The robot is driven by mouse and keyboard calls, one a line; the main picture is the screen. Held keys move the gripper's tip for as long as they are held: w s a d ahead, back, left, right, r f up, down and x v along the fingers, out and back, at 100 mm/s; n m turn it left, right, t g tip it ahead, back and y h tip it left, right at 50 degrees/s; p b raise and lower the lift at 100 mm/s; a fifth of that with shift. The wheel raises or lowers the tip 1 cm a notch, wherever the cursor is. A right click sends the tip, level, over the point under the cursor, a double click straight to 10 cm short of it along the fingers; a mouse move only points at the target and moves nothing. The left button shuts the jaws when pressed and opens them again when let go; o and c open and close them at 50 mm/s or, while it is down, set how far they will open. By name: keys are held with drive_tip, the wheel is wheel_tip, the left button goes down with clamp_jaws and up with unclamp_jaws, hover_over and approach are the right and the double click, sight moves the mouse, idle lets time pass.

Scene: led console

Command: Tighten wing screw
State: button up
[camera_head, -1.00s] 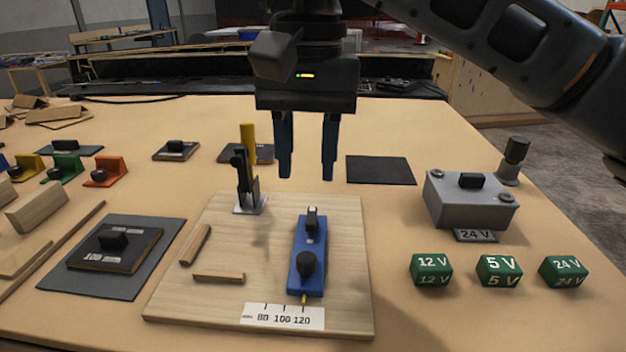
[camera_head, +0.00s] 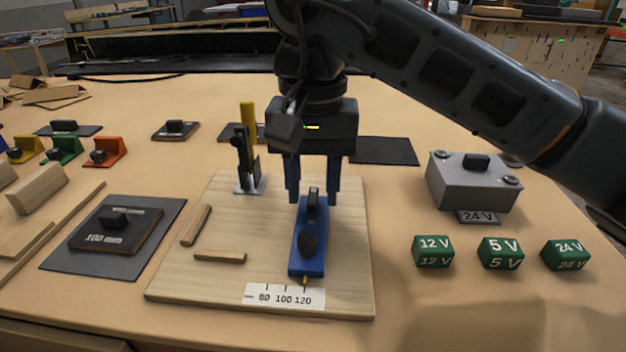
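A blue block-shaped fixture (camera_head: 309,262) lies on the wooden board (camera_head: 180,278). It carries a black knob (camera_head: 308,243) near its front end and an upright black piece with a light face (camera_head: 313,198) near its back end; I cannot tell for sure which is the wing screw. I see no clear contact.
A toggle clamp with a yellow handle (camera_head: 248,130) stands left of my gripper. Two wooden strips (camera_head: 220,257) lie on the board. Right are a grey box (camera_head: 462,184) and green voltage blocks (camera_head: 433,252). A dark 100-marked plate (camera_head: 100,238) lies left.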

drive_tip(key=shift+c, duration=0.3)
clamp_jaws()
drive_tip(key=shift+m+b, duration=0.3)
drive_tip(key=shift+m, duration=0.1)
drive_tip(key=m+b, duration=0.2)
drive_tip(key=m, duration=0.2)
drive_tip(key=shift+m+b, duration=0.3)
drive_tip(key=m+b, duration=0.2)
drive_tip(key=m, duration=0.4)
drive_tip(key=m+b, duration=0.1)
drive_tip(key=m, duration=0.3)
drive_tip(key=m+b, duration=0.1)
drive_tip(key=m, duration=0.2)
drive_tip(key=shift+w+r+m, duration=0.1)
drive_tip(key=shift+m, duration=0.2)
drive_tip(key=m+b, duration=0.2)
drive_tip(key=m, duration=0.4)
drive_tip(key=shift+r+m, duration=0.1)
drive_tip(key=shift+m, duration=0.2)
